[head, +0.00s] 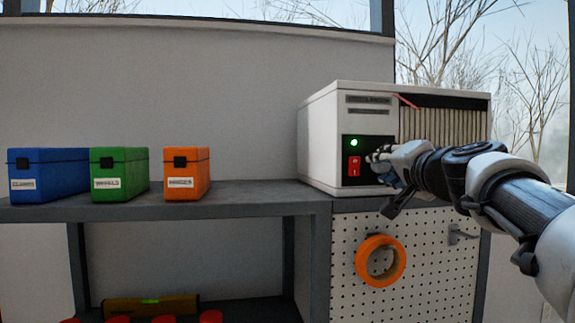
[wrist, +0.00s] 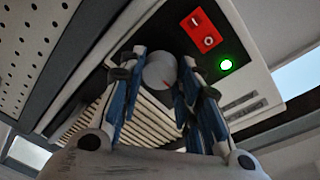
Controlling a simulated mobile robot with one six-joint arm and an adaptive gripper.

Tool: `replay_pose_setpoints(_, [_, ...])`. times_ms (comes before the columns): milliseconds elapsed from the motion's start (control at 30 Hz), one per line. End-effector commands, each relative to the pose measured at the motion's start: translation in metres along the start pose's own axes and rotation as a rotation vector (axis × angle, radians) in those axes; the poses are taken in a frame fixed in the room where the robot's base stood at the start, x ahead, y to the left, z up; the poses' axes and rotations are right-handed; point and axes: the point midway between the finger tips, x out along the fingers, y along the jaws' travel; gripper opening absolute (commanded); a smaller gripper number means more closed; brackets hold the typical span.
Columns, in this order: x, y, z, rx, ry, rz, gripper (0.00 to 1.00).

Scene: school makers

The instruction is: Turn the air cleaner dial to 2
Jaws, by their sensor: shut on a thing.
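The air cleaner (head: 320,130) is a white box with a pleated filter front, standing on the right end of the shelf. Its black control panel (head: 360,182) carries a lit green lamp (head: 354,142) and a red rocker switch (head: 354,166). In the wrist view the lamp (wrist: 225,65) and the switch (wrist: 202,30) show beside my gripper (wrist: 160,75). The round grey dial (wrist: 160,70) sits between my fingers, which are shut on it. In the head view my gripper (head: 380,160) covers the dial. The dial's numbers and its setting cannot be read.
Blue (head: 60,172), green (head: 119,172) and orange (head: 186,170) boxes stand on the shelf (head: 255,198) to the left. An orange tape roll (head: 380,260) hangs on the pegboard (head: 430,270) below. The shelf between the orange box and air cleaner is clear.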

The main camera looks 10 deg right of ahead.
Motion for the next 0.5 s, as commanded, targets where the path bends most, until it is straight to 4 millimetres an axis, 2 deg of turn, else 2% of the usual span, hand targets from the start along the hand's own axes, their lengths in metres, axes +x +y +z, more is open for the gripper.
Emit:
replay_pose_setpoints(267, [0.0001, -0.0007, -0.0009, 0.07, -0.004, 0.006, 0.07])
replay_pose_setpoints(500, [0.0001, -0.0019, -0.002, 0.24, -0.014, 0.022, 0.07])
